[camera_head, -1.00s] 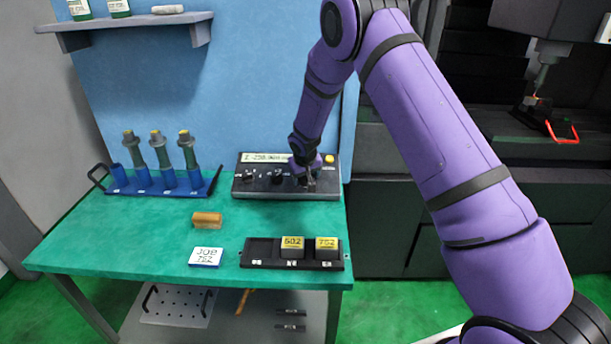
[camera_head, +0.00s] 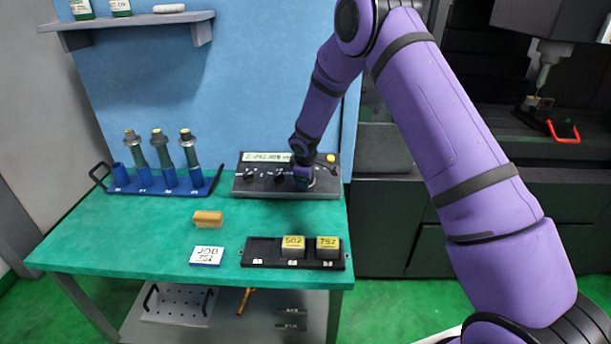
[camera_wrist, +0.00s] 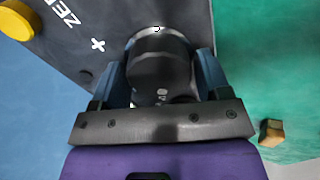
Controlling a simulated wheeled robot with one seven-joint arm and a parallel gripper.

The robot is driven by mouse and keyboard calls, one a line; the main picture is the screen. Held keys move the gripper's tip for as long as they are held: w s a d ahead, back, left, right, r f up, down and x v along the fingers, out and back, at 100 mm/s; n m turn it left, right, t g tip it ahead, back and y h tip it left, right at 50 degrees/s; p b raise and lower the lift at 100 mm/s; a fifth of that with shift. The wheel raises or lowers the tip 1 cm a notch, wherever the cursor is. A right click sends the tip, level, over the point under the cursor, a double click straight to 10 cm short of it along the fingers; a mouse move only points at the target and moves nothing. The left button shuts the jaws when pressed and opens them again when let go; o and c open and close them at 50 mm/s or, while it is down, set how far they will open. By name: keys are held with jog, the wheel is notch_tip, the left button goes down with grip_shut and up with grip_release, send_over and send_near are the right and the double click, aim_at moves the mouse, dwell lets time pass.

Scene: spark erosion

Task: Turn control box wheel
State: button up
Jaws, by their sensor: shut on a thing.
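The control box (camera_head: 262,186) stands at the back right of the green table, with a lit display (camera_head: 266,157), dark knobs and a yellow button (camera_head: 330,158). My gripper (camera_head: 303,183) is at the box's right part, over the wheel. In the wrist view the dark round wheel (camera_wrist: 160,75) sits between the two blue fingers of my gripper (camera_wrist: 160,80), which are shut on it. The yellow button also shows in the wrist view (camera_wrist: 15,20). In the head view my gripper and arm hide most of the wheel.
A blue rack (camera_head: 150,187) with several electrode holders stands at the back left. A wooden block (camera_head: 208,218), a JOB card (camera_head: 207,256) and a black tray (camera_head: 262,250) with two yellow-topped blocks lie in front. A machine (camera_head: 545,75) stands at the right.

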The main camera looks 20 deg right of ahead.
jog(key=n, duration=0.5)
jog(key=shift+s+n, duration=0.15)
jog(key=shift+n, duration=0.25)
dwell(0.4)
jog(key=o, duration=0.7)
jog(key=v, duration=1)
jog(key=shift+r, duration=0.3)
jog(key=shift+s+a, duration=0.1)
